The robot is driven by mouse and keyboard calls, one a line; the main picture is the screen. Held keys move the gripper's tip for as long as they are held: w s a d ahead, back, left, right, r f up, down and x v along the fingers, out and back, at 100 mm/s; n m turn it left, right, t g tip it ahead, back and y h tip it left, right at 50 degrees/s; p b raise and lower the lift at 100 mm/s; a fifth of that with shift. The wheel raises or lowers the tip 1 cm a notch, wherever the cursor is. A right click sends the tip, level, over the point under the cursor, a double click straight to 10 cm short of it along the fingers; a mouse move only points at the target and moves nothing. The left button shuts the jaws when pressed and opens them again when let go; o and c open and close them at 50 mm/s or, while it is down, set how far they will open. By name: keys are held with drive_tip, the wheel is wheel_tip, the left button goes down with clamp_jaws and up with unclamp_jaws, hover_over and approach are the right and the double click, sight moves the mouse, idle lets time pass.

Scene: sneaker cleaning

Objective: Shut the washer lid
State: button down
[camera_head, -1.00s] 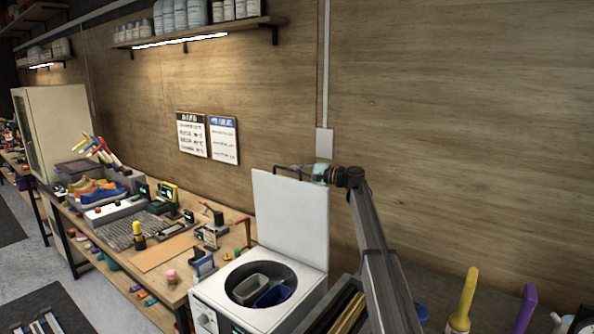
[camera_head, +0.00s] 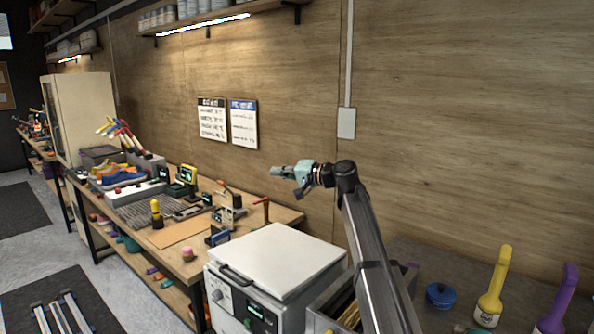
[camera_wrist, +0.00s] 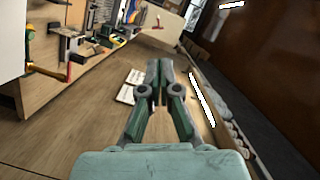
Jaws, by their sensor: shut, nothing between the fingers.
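The washer (camera_head: 247,306) is a white box with a knob and a small display on its front, at the lower middle of the head view. Its white lid (camera_head: 282,257) lies flat over the top, with a dark handle at its front left edge. The tub is hidden under the lid. My gripper (camera_head: 273,171) is above and behind the washer, apart from the lid, pointing left. In the wrist view my gripper (camera_wrist: 159,66) shows its fingers together with nothing between them.
A workbench (camera_head: 180,240) with sneakers (camera_head: 112,176) and tools stands left of the washer. An open box (camera_head: 335,308) stands right of it. Yellow (camera_head: 489,298) and purple (camera_head: 560,304) bottles stand at the lower right. Air above the lid is clear.

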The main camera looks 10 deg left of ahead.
drive_tip(key=s+a+f+n+h+b, duration=0.1)
drive_tip(key=s+a+f+n+b, duration=0.2)
drive_tip(key=s+f+b, duration=0.2)
drive_tip(key=s+a+f+n+t+b, duration=0.1)
drive_tip(key=s+a+f+b, duration=0.3)
drive_tip(key=s+f, duration=0.4)
wheel_tip(320, 180, down, 4)
drive_tip(key=shift+s+a+f+n+h+b, duration=0.1)
drive_tip(key=shift+s+a+n+h+b, duration=0.2)
drive_tip(key=shift+n+b, duration=0.6)
drive_tip(key=shift+w+r, duration=0.15)
drive_tip(key=shift+r, duration=0.05)
